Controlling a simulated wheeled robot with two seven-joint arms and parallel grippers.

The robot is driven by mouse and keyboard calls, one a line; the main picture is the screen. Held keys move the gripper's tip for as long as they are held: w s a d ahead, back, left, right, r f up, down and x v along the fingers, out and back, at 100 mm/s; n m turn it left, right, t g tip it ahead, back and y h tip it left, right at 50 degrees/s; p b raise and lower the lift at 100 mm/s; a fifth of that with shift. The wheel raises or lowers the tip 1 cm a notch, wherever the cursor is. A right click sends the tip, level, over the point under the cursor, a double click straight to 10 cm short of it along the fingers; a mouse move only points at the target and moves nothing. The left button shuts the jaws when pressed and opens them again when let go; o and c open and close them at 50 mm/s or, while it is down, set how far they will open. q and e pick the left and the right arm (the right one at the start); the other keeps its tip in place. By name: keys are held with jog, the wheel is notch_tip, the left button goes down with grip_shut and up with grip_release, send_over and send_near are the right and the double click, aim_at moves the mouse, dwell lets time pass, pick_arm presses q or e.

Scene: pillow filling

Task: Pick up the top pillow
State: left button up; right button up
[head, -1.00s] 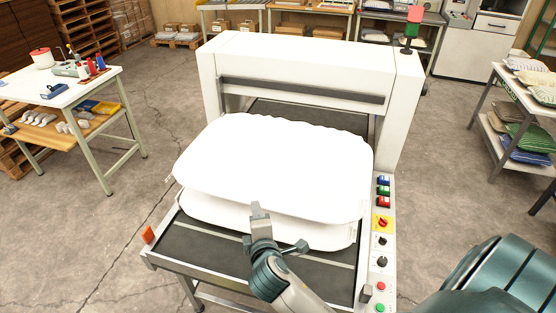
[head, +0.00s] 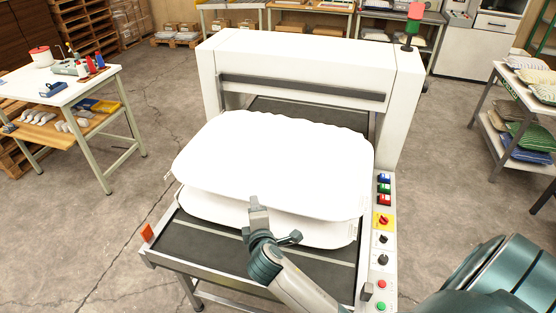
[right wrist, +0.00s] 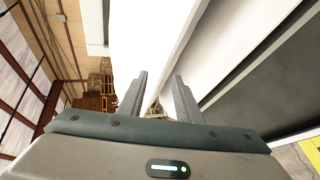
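Two white pillows lie stacked on the dark bed of the machine. The top pillow (head: 270,155) is a wide, flat rounded rectangle; the lower pillow (head: 215,209) shows below its front edge. My right gripper (head: 275,218) is at the front edge of the stack, one finger showing against the top pillow's edge. In the right wrist view its two fingers (right wrist: 160,95) stand apart, with a white pillow edge (right wrist: 155,40) running towards the gap between them. I cannot tell whether they touch it. My left gripper is not in view.
The white machine frame (head: 300,60) spans the bed behind the pillows. A control panel (head: 382,240) with buttons runs along the right side. A white worktable (head: 50,92) stands at left, and a rack of folded cushions (head: 525,120) at right.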

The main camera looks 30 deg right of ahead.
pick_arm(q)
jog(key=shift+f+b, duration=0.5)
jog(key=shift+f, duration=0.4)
pick_arm(e)
jog(key=shift+x, duration=2.85)
jog(key=shift+f, duration=0.15)
grip_shut()
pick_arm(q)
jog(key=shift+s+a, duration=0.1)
